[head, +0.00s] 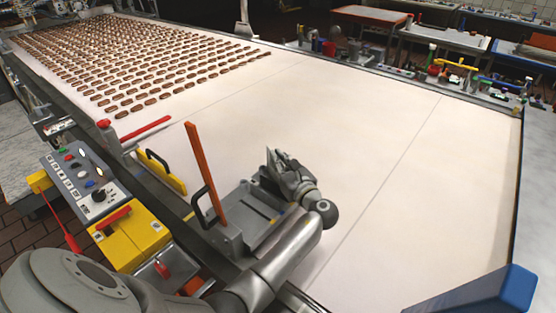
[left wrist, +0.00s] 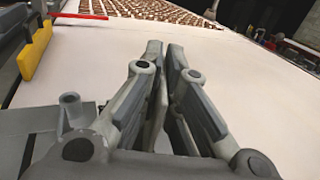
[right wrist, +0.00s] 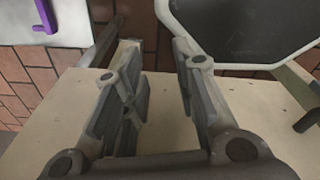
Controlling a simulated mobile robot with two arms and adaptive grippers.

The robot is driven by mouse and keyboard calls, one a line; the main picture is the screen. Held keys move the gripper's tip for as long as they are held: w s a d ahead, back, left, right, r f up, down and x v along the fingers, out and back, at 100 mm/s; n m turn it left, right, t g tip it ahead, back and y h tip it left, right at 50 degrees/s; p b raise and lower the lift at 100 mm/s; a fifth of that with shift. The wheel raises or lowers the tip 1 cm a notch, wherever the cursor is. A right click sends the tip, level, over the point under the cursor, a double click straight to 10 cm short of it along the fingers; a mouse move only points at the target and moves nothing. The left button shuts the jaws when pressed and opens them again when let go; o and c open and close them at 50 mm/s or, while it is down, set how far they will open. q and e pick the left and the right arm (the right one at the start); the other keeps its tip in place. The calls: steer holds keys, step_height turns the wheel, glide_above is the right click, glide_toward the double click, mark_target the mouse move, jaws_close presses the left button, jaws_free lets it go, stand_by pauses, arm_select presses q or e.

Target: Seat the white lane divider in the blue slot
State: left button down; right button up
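I cannot make out a white lane divider or a blue slot in any view. My left gripper (head: 284,164) is above the pale belt, just beyond a grey tray fixture (head: 262,232) with an upright orange bar (head: 203,172). My right gripper (right wrist: 156,55) is open and empty in the right wrist view, over a pale surface, and is not in the head view.
The belt (head: 380,160) is wide and mostly clear, with rows of brown cookies (head: 130,60) at the far left. A yellow plate (head: 160,172), a red bar (head: 148,132) and a control panel (head: 82,180) line the near edge. Bottles and tools stand along the far edge.

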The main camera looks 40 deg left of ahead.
arm_select(q)
steer(key=c, duration=1.6)
jaws_free()
steer(key=shift+c, duration=0.2)
steer(key=shift+r, duration=0.3)
steer(key=b+v, duration=0.2)
steer(key=v, duration=1)
